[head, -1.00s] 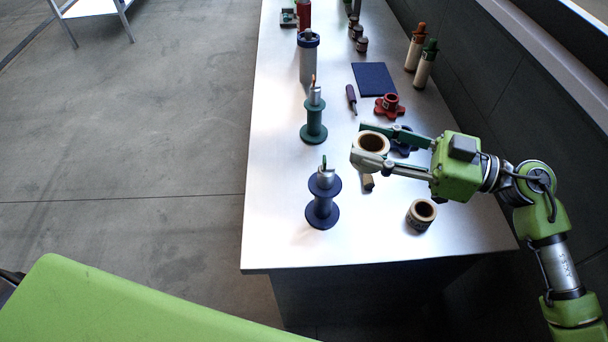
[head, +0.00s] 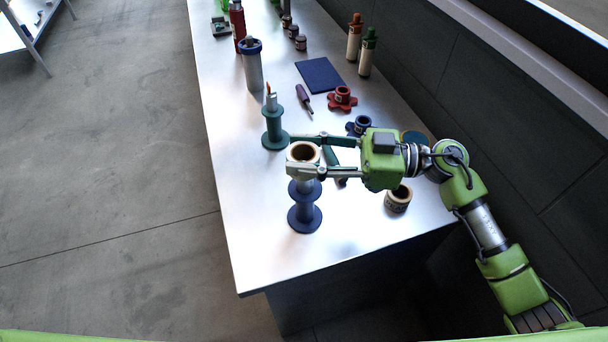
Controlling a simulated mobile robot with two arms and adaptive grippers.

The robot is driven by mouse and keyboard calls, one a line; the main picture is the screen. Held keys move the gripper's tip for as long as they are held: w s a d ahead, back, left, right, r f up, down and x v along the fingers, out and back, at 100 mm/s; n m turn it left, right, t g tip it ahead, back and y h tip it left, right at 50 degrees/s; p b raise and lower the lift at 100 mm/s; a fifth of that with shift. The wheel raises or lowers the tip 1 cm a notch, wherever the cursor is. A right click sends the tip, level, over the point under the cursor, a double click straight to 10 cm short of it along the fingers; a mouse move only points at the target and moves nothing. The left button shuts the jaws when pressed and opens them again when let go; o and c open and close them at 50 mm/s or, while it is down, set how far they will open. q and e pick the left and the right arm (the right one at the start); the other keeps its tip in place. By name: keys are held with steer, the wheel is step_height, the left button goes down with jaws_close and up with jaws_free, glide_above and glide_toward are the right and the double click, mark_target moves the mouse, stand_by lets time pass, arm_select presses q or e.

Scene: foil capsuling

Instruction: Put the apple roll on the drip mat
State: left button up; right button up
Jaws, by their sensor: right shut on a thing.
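My right gripper (head: 305,155) is shut on a cream roll with a brown core (head: 291,157), holding it upright above the table. In the head view it overlaps the top of the dark blue spool stand (head: 305,217); I cannot tell if they touch. A second, similar roll (head: 397,201) stands on the table below my right gripper's body. I cannot read which roll bears an apple. A flat dark blue mat (head: 320,75), which looks like the drip mat, lies bare farther back. My left gripper is not in view.
A green spool stand (head: 274,129), a grey cylinder with a blue rim (head: 252,68), a purple-handled tool (head: 303,97) and red (head: 342,98) and blue (head: 360,125) star-shaped pieces stand around. Two bottles (head: 367,54) stand right of the mat. The table's front left is clear.

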steer(key=shift+f, duration=0.45)
step_height(320, 180, down, 4)
steer(key=shift+d+p, duration=0.1)
steer(key=shift+p, duration=0.6)
steer(key=shift+f, duration=0.4)
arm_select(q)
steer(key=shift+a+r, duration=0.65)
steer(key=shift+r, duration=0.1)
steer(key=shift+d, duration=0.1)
arm_select(e)
steer(key=shift+f, duration=0.15)
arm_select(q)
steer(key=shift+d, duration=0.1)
arm_select(e)
steer(key=o, duration=1.1)
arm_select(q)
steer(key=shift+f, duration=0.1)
